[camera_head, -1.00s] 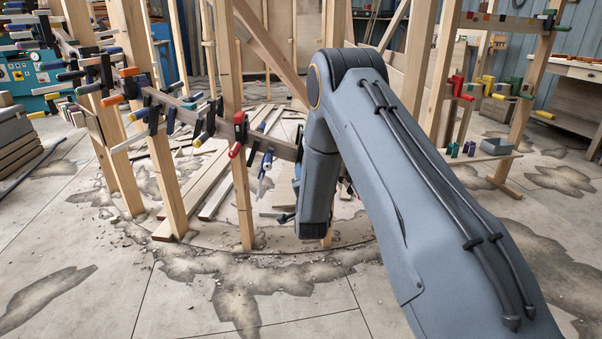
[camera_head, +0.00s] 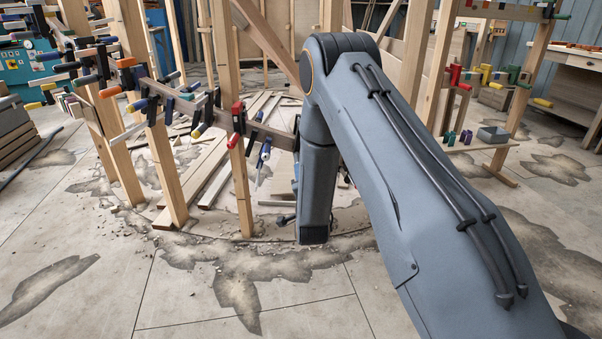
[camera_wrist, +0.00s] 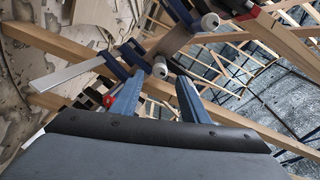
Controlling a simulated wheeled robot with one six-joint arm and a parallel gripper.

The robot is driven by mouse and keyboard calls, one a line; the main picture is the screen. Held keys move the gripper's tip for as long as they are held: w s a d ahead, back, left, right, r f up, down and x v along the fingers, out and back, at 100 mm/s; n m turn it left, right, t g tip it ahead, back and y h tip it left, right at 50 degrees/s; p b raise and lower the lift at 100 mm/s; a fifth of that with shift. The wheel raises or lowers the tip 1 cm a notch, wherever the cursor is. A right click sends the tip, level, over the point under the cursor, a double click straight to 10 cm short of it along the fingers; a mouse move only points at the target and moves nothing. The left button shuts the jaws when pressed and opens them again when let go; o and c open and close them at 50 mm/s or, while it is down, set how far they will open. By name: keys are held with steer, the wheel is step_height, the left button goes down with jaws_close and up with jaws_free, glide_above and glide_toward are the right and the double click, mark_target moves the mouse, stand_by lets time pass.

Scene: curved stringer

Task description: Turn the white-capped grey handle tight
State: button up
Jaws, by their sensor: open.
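My gripper (camera_wrist: 163,79) shows in the wrist view with two blue-grey fingers spread apart and nothing held between them. A round white cap (camera_wrist: 160,70) appears between the fingertips. The handle behind this cap is seen nearly end-on, so its grey colour cannot be made out. I cannot tell how far the cap is from the fingers. In the head view my arm hides the gripper, and I cannot pick out the white-capped handle.
A curved wooden stringer (camera_head: 272,137) carries several clamps with coloured handles close together. A red clamp (camera_head: 237,118) sits near my arm. Upright wooden posts (camera_head: 241,190) support it. Loose boards (camera_head: 205,175) lie on the floor behind. The stained floor in front is clear.

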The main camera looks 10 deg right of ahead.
steer(key=shift+s+a+p, duration=0.15)
steer(key=shift+s+p, duration=0.3)
steer(key=shift+s, duration=0.6)
steer(key=shift+s+a+p, duration=0.1)
steer(key=shift+s+p, duration=0.35)
steer(key=shift+s, duration=0.6)
